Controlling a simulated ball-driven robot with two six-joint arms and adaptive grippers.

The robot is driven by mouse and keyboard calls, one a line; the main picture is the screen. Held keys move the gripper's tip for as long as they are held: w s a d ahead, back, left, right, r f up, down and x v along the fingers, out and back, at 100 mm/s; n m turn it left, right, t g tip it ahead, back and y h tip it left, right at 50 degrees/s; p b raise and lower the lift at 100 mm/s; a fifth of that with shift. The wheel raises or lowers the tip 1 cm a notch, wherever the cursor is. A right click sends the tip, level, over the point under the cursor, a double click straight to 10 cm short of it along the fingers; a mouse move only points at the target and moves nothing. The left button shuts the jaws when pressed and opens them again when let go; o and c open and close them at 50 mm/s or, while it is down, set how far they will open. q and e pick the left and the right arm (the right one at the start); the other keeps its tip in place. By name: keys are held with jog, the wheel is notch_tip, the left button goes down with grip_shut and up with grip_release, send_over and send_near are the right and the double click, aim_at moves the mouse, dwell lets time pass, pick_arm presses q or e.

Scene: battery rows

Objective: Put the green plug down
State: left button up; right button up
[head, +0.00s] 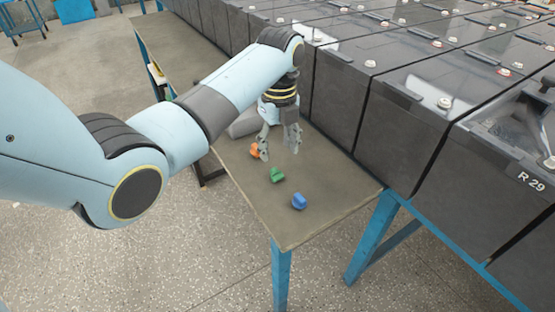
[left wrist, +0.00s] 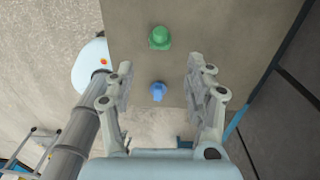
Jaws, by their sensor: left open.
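The green plug (head: 276,175) stands on the bench top between an orange plug (head: 255,151) and a blue plug (head: 299,201). My left gripper (head: 278,151) is open and empty above the bench, behind the green plug in the head view. One finger overlaps the orange plug there; whether they touch I cannot tell. In the left wrist view, the green plug (left wrist: 160,38) lies beyond the open fingertips (left wrist: 160,78), and the blue plug (left wrist: 157,91) shows in the gap between them. The orange plug does not show there. My right gripper is in neither view.
The bench top (head: 335,190) is bare at its front right corner. A row of dark battery cases (head: 400,130) on a blue frame (head: 372,235) rises along its right side. Speckled floor (head: 130,260) lies open at the left.

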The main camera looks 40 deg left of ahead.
pick_arm(q)
jog(key=shift+r, duration=1.95)
